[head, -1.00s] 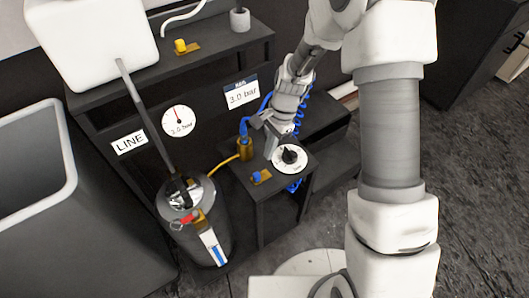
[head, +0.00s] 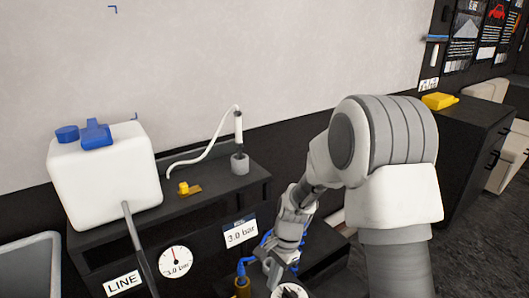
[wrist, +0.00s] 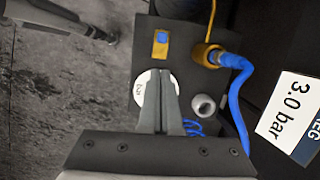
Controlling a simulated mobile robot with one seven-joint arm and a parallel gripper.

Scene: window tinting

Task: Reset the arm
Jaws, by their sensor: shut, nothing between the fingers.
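My gripper (head: 275,272) is at the bottom of the head view, just above and beside a white dial (head: 291,292) that is cut off by the frame edge. In the wrist view the fingers of my gripper (wrist: 160,78) are together and empty. They point over the white dial (wrist: 141,90) and hide much of it. I cannot tell whether they touch it. My arm bends down to the gripper from the right.
Near the gripper are a brass fitting with a blue hose (wrist: 235,90), a blue switch (wrist: 161,38) and a grey cylinder (wrist: 204,104). A white tank (head: 105,175) stands left on a dark shelf. A "3.0 bar" sign (head: 240,232) and a gauge (head: 175,262) are behind.

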